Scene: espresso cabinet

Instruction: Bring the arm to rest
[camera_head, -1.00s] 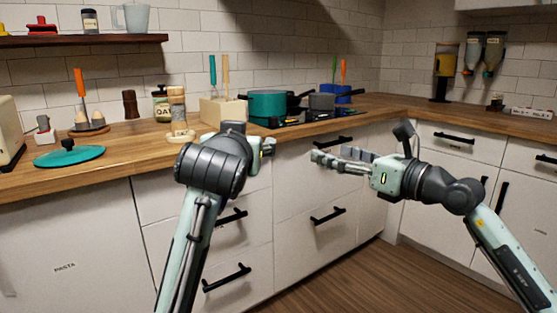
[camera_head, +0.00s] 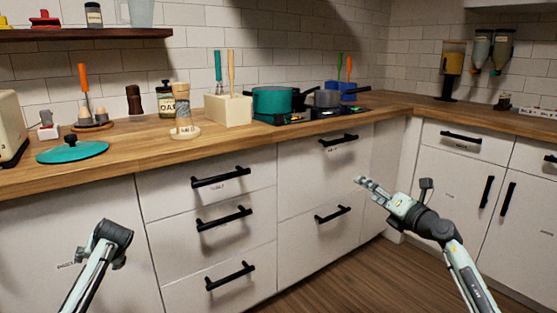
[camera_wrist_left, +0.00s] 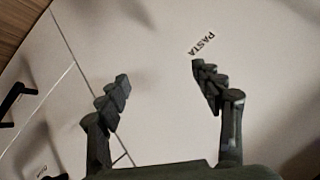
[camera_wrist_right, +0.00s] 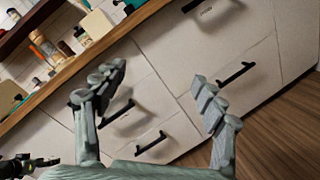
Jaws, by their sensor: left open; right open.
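My left arm is low at the left in the head view, and its gripper there is mostly hidden behind the wrist. In the left wrist view, the left gripper (camera_wrist_left: 160,85) is open and empty, facing a white cabinet front (camera_wrist_left: 155,45) labelled PASTA. My right gripper (camera_head: 366,187) is in front of the lower drawers in the head view, apart from them. In the right wrist view, the right gripper (camera_wrist_right: 158,88) is open and empty, with drawer fronts beyond its fingers.
The wooden counter (camera_head: 150,147) holds a teal lid (camera_head: 72,150), a teal pot (camera_head: 272,100), a utensil block (camera_head: 228,110) and jars. Black drawer handles (camera_head: 221,178) stick out from the cabinet fronts. The wooden floor (camera_head: 345,275) is clear.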

